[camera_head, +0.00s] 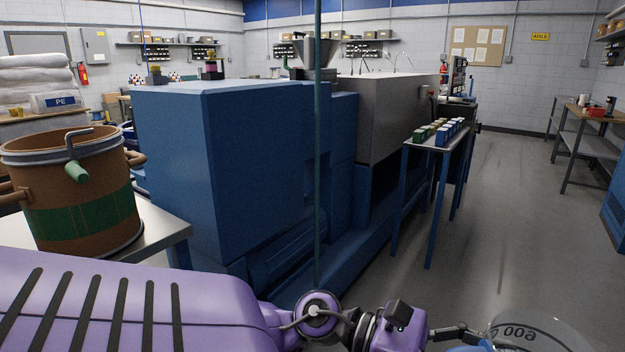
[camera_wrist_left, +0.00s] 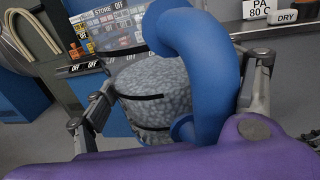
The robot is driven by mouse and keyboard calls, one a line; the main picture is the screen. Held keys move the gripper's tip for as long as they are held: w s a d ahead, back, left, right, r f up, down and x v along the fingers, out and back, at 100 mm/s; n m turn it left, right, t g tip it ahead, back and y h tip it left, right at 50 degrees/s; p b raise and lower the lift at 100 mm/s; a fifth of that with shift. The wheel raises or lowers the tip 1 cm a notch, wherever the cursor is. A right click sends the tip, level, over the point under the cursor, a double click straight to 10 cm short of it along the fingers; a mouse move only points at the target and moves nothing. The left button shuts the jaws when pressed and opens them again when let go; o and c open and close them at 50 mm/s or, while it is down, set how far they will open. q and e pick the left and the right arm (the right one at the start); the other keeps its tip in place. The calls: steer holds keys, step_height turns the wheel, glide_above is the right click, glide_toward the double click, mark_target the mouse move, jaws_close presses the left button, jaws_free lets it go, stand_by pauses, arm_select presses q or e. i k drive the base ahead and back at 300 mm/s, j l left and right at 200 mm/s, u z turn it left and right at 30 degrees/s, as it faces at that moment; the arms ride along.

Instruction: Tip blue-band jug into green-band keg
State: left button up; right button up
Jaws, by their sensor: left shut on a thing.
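The green-band keg (camera_head: 80,190) is a brown drum with a green band, standing on a light table at the left. A metal bail with a green grip hangs over its rim. The jug (camera_head: 535,335) is clear with a "600" marking, partly cut off at the bottom right. In the left wrist view the jug (camera_wrist_left: 150,88) holds grey pellets and has a thick blue handle (camera_wrist_left: 205,60). Its blue band is not clearly visible. My left gripper (camera_head: 460,332) is shut on the jug, its fingers on both sides of the handle. My right gripper is not in view.
The keg's table (camera_head: 165,228) has its edge near my left arm. A large blue machine (camera_head: 225,165) fills the middle. A small blue-legged table (camera_head: 410,145) with small boxes stands right of it. The grey floor (camera_head: 505,230) at the right is clear.

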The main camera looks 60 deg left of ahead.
mark_target(99, 217)
steer(key=u, duration=2.85)
steer(key=i+l+u, duration=0.15)
steer(key=u, duration=0.95)
steer(key=i+l, duration=0.1)
steer(key=l, duration=0.8)
steer(key=i, duration=0.05)
